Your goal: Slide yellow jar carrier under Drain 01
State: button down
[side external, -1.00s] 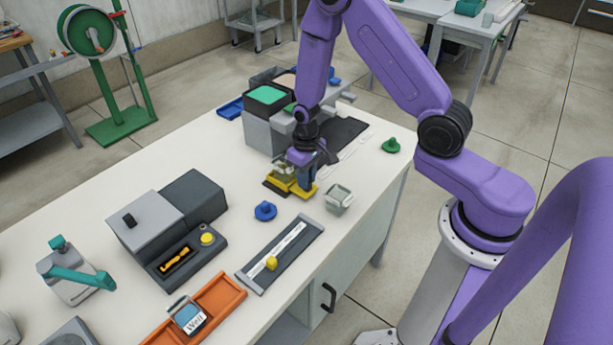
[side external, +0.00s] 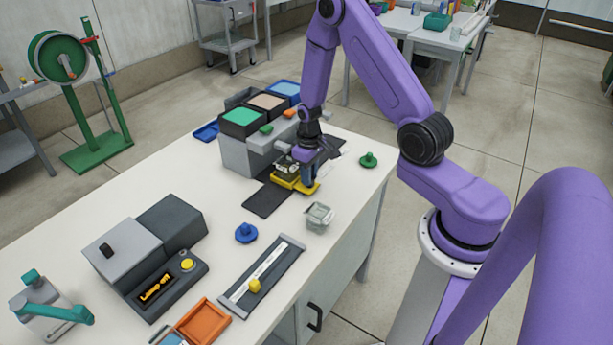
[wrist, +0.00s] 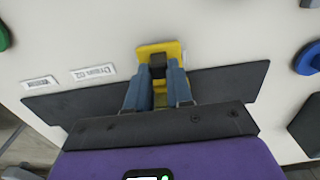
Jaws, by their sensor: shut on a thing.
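The yellow jar carrier (side external: 283,180) sits on a dark strip (side external: 265,202) in front of the grey drain block (side external: 236,157), with what looks like a jar in it, partly hidden by my gripper. My gripper (side external: 308,173) points down and is shut on the carrier's near side. In the wrist view the blue fingers (wrist: 159,88) close on a dark and yellow part of the carrier (wrist: 172,48). Two small white labels, one (wrist: 93,73) seemingly ending in 02 and another (wrist: 40,82) hard to read, lie left of the carrier. I cannot make out a Drain 01 label.
A clear jar (side external: 319,217), a blue knob (side external: 246,233) and a green knob (side external: 368,160) stand nearby on the white table. A grey device (side external: 150,250) and a slider plate (side external: 263,274) are farther front.

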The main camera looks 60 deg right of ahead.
jog(key=c, duration=1)
grip_release()
notch_tip(320, 180, up, 18)
jog(key=shift+f, duration=0.25)
jog(key=s+a+r+n, duration=0.3)
jog(key=s+a+n, duration=0.45)
jog(key=a, duration=0.65)
jog(key=s+a+r+n, duration=0.2)
jog(key=s+n, duration=0.3)
jog(key=s, duration=1.3)
jog(key=shift+s+a, duration=0.15)
jog(key=shift+a, duration=0.55)
